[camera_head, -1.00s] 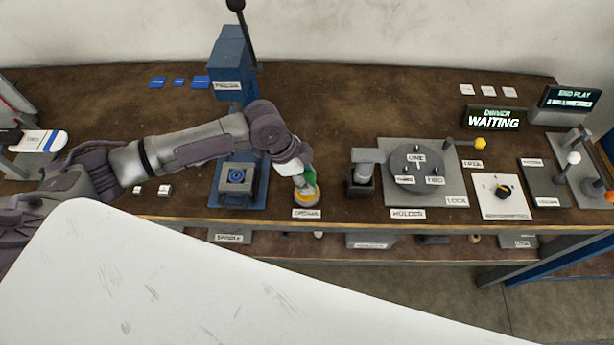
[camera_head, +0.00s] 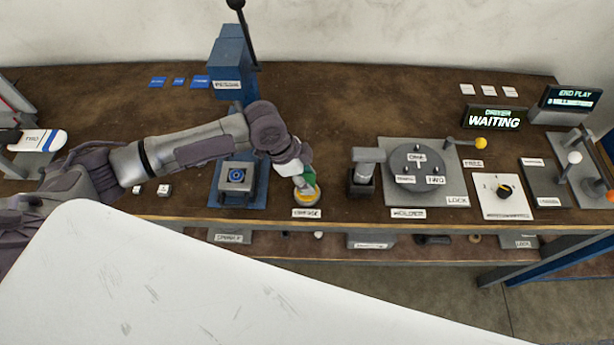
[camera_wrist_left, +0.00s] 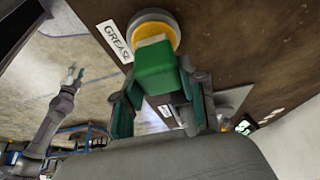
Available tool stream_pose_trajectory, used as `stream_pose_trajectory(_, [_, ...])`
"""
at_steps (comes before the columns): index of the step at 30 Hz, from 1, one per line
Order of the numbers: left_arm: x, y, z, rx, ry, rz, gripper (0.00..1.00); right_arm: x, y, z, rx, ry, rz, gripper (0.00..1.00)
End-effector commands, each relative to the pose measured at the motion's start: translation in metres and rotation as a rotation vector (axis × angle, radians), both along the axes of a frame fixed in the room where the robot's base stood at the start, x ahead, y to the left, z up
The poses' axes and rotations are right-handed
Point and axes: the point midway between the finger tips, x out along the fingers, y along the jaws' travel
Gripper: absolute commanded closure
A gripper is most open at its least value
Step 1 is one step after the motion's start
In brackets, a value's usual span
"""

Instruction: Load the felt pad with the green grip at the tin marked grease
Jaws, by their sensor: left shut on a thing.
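My left gripper (camera_wrist_left: 165,100) is shut on the green grip (camera_wrist_left: 157,68) of the felt pad. The pad's pale felt end (camera_wrist_left: 153,41) points at the yellow-topped round tin (camera_wrist_left: 152,20) and overlaps it in the left wrist view. I cannot tell whether felt and tin touch. The tin (camera_head: 306,196) stands near the bench's front edge in the head view, with the green grip (camera_head: 308,177) just above it. The label GREASE (camera_wrist_left: 116,41) lies beside the tin. My right gripper (camera_wrist_left: 74,74) shows far off at the left of the wrist view, too small to judge.
A blue press (camera_head: 228,65) with its base (camera_head: 216,196) stands left of the tin. A grey holder post (camera_head: 362,180) and a round plate fixture (camera_head: 417,165) stand to the right. A display reads WAITING (camera_head: 493,119). A white panel covers the front left.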

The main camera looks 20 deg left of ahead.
Motion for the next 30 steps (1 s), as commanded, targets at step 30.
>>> stream_pose_trajectory(30, [0.0000,-0.0002,-0.0074,0.000,0.000,0.000,0.87,0.0013,0.0005,-0.0027,0.001,-0.002,-0.001,0.60])
